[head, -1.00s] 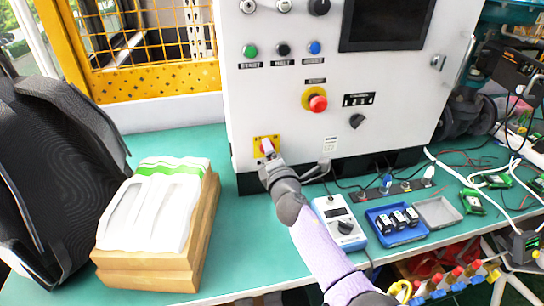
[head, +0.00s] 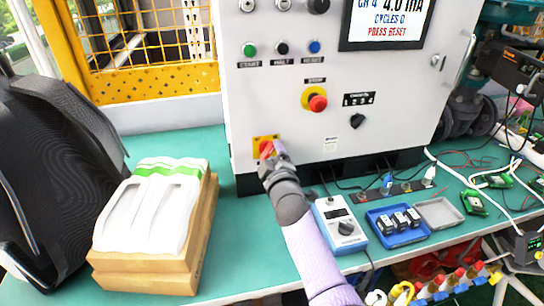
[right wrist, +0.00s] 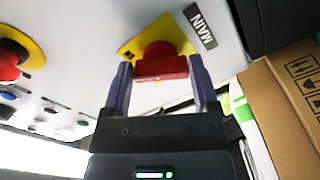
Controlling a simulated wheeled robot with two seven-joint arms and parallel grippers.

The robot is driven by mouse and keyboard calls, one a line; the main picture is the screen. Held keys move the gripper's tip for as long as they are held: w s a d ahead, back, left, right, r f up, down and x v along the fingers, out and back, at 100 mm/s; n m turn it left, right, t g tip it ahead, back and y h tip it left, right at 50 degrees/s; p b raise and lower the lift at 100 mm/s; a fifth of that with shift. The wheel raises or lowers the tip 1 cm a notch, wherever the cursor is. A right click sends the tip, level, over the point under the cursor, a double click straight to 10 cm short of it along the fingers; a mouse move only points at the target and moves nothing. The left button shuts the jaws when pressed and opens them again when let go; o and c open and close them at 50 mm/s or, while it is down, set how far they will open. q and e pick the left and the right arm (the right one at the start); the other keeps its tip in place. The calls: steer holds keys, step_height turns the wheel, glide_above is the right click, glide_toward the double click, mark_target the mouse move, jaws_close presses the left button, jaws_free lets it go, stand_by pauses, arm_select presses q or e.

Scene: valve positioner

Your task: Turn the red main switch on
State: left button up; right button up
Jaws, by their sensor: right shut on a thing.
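The red main switch (head: 266,149) sits on a yellow plate (head: 262,139) low on the left of the white cabinet front. In the right wrist view the red handle (right wrist: 161,68) lies between the two fingers, beside the label MAIN. My right gripper (head: 275,153) is shut on the red handle; it also shows in the right wrist view (right wrist: 161,80). My left gripper is not in view.
A red emergency button (head: 317,102) on a yellow ring sits above and right of the switch. A cardboard box (head: 150,275) with white foam stands left. A handheld meter (head: 339,223) and a blue tray (head: 398,238) lie right of my arm.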

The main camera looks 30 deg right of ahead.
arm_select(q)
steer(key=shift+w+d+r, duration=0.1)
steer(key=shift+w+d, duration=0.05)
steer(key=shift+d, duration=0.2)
arm_select(e)
steer(key=shift+f+m, duration=0.1)
steer(key=shift+m, duration=1.1)
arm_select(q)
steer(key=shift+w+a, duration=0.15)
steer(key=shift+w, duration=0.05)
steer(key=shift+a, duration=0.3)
arm_select(e)
steer(key=shift+m, duration=0.3)
steer(key=o, duration=1.1)
steer(key=shift+s+a+p, duration=0.15)
steer(key=shift+s+p, duration=0.25)
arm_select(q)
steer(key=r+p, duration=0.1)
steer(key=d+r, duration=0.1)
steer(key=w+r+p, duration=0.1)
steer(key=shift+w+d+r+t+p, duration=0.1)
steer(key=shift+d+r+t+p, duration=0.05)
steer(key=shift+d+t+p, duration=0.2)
arm_select(e)
steer(key=v, duration=0.9)
steer(key=shift+s, duration=0.1)
